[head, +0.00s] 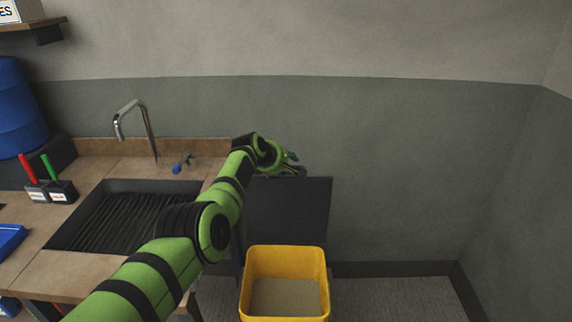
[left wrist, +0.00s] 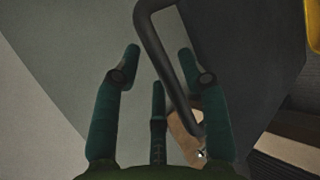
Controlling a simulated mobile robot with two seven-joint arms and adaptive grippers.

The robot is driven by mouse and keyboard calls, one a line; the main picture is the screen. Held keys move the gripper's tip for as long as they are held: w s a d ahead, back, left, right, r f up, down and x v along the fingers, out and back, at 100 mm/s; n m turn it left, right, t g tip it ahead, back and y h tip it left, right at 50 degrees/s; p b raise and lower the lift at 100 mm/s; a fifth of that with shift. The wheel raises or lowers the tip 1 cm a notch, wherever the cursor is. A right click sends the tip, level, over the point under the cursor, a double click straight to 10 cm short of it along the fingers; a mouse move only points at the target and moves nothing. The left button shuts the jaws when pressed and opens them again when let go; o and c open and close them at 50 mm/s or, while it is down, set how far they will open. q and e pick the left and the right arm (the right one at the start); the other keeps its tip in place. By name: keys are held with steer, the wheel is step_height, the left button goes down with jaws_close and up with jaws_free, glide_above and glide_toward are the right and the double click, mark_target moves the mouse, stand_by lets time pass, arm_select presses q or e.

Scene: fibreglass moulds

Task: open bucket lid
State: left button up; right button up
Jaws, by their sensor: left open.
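The yellow bucket (head: 284,250) stands on the floor to the right of the counter, its top open and its inside showing. Its dark lid (head: 290,215) stands raised, about upright, behind the opening. My left gripper (head: 294,164) is at the lid's top edge, on the far side from the bucket's mouth. In the left wrist view my left gripper (left wrist: 160,60) is open, with a dark bent bar (left wrist: 164,55), like a handle, crossing near its fingers. I cannot tell whether they touch. The lid shows there as a dark panel (left wrist: 245,60). My right gripper is not in view.
A counter (head: 80,272) with a dark sink (head: 120,218) and tap (head: 135,118) lies to the left, partly under my left arm. A grey wall (head: 420,150) is close behind the lid. The floor (head: 400,298) right of the bucket is clear.

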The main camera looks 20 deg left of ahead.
arm_select(q)
steer(key=v, duration=1.1)
steer(key=shift+s+a+r, duration=0.2)
steer(key=shift+r, duration=0.1)
steer(key=shift+s+r, duration=0.1)
steer(key=shift+s, duration=0.05)
stand_by(0.4)
